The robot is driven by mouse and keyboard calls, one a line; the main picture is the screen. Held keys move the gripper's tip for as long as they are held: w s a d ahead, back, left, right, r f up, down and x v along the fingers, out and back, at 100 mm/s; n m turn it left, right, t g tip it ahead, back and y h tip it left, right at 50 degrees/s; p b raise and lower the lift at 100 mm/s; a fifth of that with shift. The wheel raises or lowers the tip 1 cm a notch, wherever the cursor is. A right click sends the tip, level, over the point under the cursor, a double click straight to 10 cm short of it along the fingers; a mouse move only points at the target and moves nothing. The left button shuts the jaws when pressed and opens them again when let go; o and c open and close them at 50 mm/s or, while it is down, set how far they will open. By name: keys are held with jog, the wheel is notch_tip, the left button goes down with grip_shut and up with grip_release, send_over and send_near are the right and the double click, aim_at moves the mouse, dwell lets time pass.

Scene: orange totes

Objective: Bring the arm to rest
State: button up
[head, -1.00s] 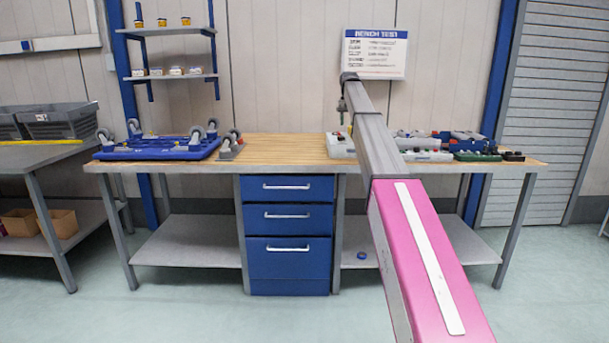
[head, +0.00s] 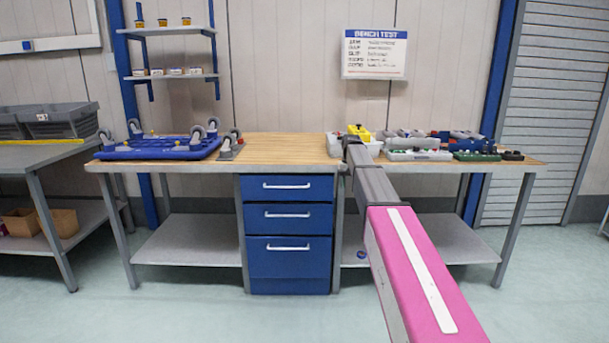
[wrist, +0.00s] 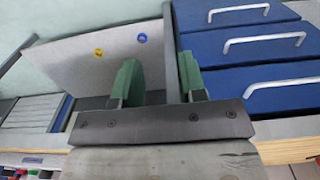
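My arm (head: 400,235) reaches forward toward the workbench in the head view, and its far end shows just in front of the bench's front edge. My gripper (wrist: 157,78) shows in the wrist view with its two green fingers apart and nothing between them. In the head view the gripper itself is hidden behind the arm.
The workbench top (head: 285,147) bears a blue wheeled dolly (head: 160,148) on the left and several parts on the right. Blue drawers (head: 290,217) stand below, near the gripper in the wrist view. The lower shelf (wrist: 130,50) holds small blue and yellow round things.

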jog(key=s+f, duration=0.9)
jog(key=s, duration=0.4)
jog(key=s+f, duration=0.8)
jog(key=s, duration=0.5)
jog(key=s+f, duration=0.9)
jog(key=s, duration=0.4)
jog(key=shift+f, duration=0.35)
